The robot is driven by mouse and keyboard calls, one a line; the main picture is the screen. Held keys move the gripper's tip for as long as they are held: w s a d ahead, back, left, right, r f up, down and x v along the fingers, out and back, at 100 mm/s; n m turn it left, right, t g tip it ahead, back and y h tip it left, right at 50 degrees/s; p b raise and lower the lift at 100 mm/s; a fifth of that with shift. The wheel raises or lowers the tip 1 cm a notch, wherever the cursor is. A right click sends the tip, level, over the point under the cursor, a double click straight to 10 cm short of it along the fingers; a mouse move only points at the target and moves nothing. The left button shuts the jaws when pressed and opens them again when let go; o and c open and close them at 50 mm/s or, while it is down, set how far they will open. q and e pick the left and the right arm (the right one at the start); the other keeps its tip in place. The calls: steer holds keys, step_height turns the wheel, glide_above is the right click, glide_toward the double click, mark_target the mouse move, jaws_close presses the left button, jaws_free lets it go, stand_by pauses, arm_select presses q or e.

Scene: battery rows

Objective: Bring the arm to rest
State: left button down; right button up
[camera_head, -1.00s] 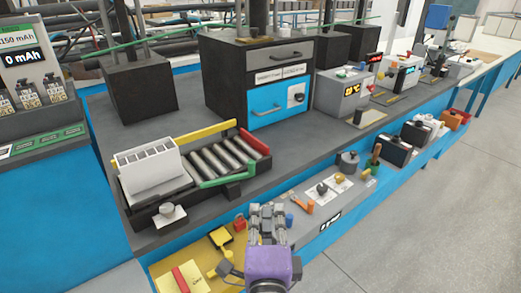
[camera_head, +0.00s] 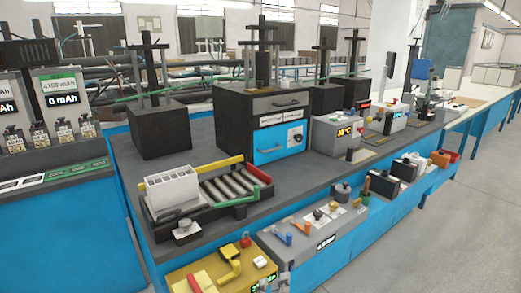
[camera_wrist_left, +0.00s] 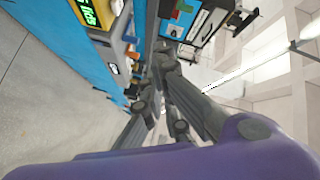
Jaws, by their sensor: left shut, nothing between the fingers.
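My left gripper (camera_wrist_left: 160,70) shows in the left wrist view, with its purple body (camera_wrist_left: 200,158) across the bottom. Its grey fingers are together and nothing is held between them. The workbench and its blue front (camera_wrist_left: 60,50) appear tilted behind the fingers. In the head view I cannot make out the left gripper. My right gripper is in neither view.
Grey floor (camera_head: 430,240) at the right is clear.

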arm_select(q)
steer(key=s+a+f+n+g+p, duration=0.5)
steer(key=s+a+f+n, duration=0.4)
steer(key=f, duration=0.5)
steer(key=s+a+f+n+g+p, duration=0.1)
steer(key=s+a+f, duration=0.1)
steer(key=s+a, duration=0.2)
steer(key=s+a+f+n+g+y+p, duration=0.1)
steer(key=s+a, duration=0.4)
steer(key=s, duration=0.6)
steer(key=s+a+f+n+g+p, duration=0.1)
steer(key=s+a+f+n+p, duration=0.1)
steer(key=s, duration=0.6)
steer(key=a+p, duration=0.1)
steer(key=a, duration=0.1)
steer(key=shift+a+f+n+y, duration=0.3)
steer(key=shift+a, duration=0.1)
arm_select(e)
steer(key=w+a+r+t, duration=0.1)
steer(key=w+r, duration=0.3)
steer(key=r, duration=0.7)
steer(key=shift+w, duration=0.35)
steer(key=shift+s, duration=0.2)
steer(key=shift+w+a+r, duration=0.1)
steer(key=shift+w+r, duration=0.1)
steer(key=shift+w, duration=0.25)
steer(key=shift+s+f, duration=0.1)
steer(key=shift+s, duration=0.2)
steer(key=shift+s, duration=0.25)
